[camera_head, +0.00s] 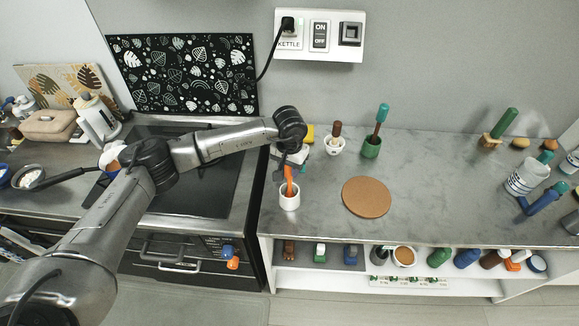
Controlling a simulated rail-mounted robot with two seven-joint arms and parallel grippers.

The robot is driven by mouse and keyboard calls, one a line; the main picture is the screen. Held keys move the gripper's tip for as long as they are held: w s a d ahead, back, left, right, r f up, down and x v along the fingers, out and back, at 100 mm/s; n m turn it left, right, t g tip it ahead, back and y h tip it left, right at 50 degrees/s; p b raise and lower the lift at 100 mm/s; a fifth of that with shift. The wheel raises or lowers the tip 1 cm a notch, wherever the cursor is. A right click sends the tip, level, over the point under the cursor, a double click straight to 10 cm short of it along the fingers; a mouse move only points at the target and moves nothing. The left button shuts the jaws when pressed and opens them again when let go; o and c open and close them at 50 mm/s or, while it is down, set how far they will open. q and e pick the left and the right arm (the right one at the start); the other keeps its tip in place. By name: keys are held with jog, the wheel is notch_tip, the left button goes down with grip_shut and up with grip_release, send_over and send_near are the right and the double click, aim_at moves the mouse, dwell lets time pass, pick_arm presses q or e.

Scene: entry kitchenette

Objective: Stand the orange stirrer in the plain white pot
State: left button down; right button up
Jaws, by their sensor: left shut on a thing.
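The orange stirrer (289,182) is upright, its lower part inside the plain white pot (289,202). The pot stands on the grey counter near its front left end. My left gripper (289,167) points down above the pot and is shut on the stirrer's upper part, which the fingers partly hide. Whether the stirrer touches the pot's bottom is hidden. My right gripper is not in view.
Behind to the right stand a marked white pot (334,149) with a brown-topped tool and a green pot (371,150) with a teal-handled tool. A round cork mat (366,197) lies right of the plain pot. The counter's middle right is clear.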

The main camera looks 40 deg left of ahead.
pick_arm(q)
jog(key=shift+f, duration=0.2)
jog(key=c, duration=0.8)
grip_release()
jog(key=shift+r, duration=0.1)
